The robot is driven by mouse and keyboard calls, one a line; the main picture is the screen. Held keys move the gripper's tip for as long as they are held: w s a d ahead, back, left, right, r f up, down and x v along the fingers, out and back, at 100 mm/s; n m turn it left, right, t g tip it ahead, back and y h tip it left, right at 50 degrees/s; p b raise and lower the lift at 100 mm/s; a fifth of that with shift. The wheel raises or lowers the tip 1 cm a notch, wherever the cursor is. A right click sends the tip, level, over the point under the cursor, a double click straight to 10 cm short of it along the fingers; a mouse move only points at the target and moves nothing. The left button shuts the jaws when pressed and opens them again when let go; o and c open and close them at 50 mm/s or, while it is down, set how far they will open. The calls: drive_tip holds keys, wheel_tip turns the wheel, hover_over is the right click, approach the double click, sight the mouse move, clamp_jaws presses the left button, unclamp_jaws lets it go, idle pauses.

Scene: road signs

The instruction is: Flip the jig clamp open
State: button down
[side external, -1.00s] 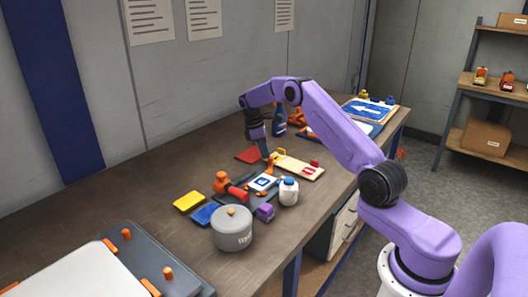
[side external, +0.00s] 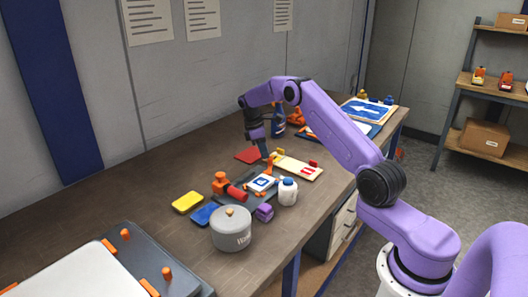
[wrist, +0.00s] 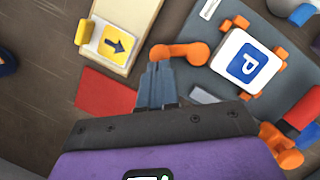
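The jig is a dark grey plate (wrist: 222,22) with a white sign blank bearing a blue P square (wrist: 248,63) between orange pegs. An orange clamp (wrist: 182,52) with rounded ends lies at the plate's edge in the wrist view; it also shows, small, in the side view (side external: 269,165). My gripper (wrist: 157,66) points down, with its two grey fingers together and nothing visible between them. The fingertips are right at the clamp's left end; I cannot tell whether they touch it. In the side view my gripper (side external: 264,155) is low over the bench beside the clamp.
A cream board with a yellow arrow tile (wrist: 115,43) and a red plate (wrist: 105,92) lie close by. A red cylinder (side external: 236,193), white bottle (side external: 288,191), grey lidded pot (side external: 231,229) and purple block (side external: 264,212) crowd the near side. The bench's left rear (side external: 120,185) is clear.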

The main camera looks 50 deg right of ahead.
drive_tip(key=shift+s+f, duration=0.1)
drive_tip(key=shift+f, duration=0.05)
drive_tip(key=v, duration=1.2)
idle(0.6)
drive_tip(key=s+a+r+n+t, duration=0.15)
drive_tip(key=s+a, duration=0.25)
drive_tip(key=a, duration=0.5)
drive_tip(key=s+a+r, duration=0.2)
drive_tip(key=s+a, duration=0.2)
drive_tip(key=a, duration=0.5)
drive_tip(key=s+a+r+n+t, duration=0.15)
drive_tip(key=s+a, duration=0.25)
drive_tip(key=a, duration=0.4)
drive_tip(key=s+a+n+y, duration=0.1)
drive_tip(key=s+a, duration=0.1)
drive_tip(key=s, duration=0.6)
drive_tip(key=s+a, duration=0.3)
drive_tip(key=s, duration=0.6)
drive_tip(key=s+d+f, duration=0.2)
drive_tip(key=s, duration=0.5)
drive_tip(key=s+d+f+y, duration=0.1)
drive_tip(key=s+d+f, duration=0.1)
drive_tip(key=s, duration=0.5)
drive_tip(key=shift+s+d+f+n, duration=0.25)
drive_tip(key=shift+s+d+n, duration=0.05)
drive_tip(key=shift+s+n, duration=0.1)
